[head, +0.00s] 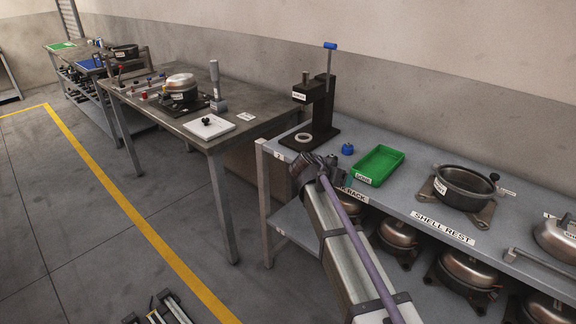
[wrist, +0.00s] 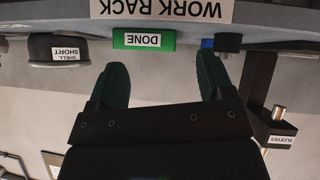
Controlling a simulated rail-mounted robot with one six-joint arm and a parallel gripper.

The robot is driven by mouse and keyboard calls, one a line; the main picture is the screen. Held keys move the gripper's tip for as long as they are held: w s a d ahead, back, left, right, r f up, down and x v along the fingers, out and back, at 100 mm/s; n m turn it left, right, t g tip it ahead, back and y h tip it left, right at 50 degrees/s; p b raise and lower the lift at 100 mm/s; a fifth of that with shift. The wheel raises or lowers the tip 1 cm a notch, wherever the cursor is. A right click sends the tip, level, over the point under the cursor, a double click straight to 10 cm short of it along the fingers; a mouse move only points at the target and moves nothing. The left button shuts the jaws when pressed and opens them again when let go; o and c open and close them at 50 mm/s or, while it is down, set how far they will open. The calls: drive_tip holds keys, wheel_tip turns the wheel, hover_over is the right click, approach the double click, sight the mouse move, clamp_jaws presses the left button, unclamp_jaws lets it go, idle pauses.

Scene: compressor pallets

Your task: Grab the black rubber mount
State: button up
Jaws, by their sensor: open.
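My gripper (wrist: 160,80) is open in the wrist view, with two dark green textured fingers apart and nothing between them. In the head view its dark end (head: 314,166) is at the front edge of the grey work rack, left of the green tray. A small black piece (wrist: 228,42), probably the black rubber mount, shows in the wrist view beside a blue part (wrist: 207,43), just beyond the right finger. In the head view I cannot clearly make it out near my gripper. The blue part (head: 347,149) stands between the press and the tray.
The green tray (head: 379,163) marked DONE lies right of the blue part. A black press (head: 318,108) with a blue handle stands behind my gripper, with a pale ring (head: 304,137) at its base. A dark open shell (head: 463,187) sits farther right. Compressors fill the lower shelf.

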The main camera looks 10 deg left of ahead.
sight(333, 157)
drive_tip(key=w+a+r+m+t, duration=0.1)
drive_tip(key=w+a+r+t, duration=0.15)
drive_tip(key=w+a, duration=0.4)
drive_tip(key=shift+t, duration=0.25)
drive_tip(key=b+x, duration=0.1)
drive_tip(key=x, duration=0.2)
drive_tip(key=b+x, duration=0.2)
drive_tip(key=x, duration=0.1)
drive_tip(key=a+f+b+x, duration=0.1)
drive_tip(key=x, duration=0.1)
drive_tip(key=shift+w+f+b, duration=0.2)
drive_tip(key=shift+w+b, duration=0.15)
drive_tip(key=shift+w, duration=0.05)
drive_tip(key=shift+r, duration=0.1)
